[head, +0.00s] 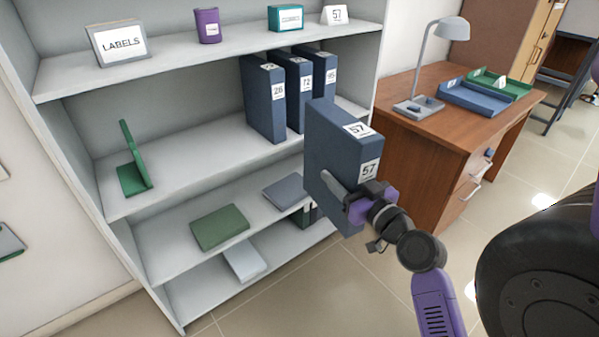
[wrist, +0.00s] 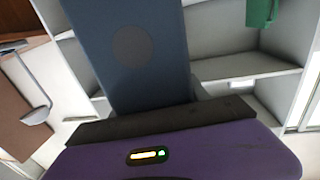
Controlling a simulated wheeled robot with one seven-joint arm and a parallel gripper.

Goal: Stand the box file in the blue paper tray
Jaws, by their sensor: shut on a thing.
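The box file (head: 337,148) is dark blue with white labels reading 57. My gripper (head: 352,196) is shut on its lower part and holds it upright, slightly tilted, in the air in front of the shelf. In the wrist view the box file (wrist: 130,50) rises above the purple gripper body, with a round dark spot on its face. The fingertips are partly hidden by the file. The blue paper tray (head: 474,98) lies on the wooden desk at the right, away from the file.
A green tray (head: 500,84) sits behind the blue one. A desk lamp (head: 425,70) stands left of the trays. Several blue files (head: 290,95) stand on the shelf unit (head: 205,150) behind my held file. A green bookend (head: 133,165) stands at left. The floor before the desk is clear.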

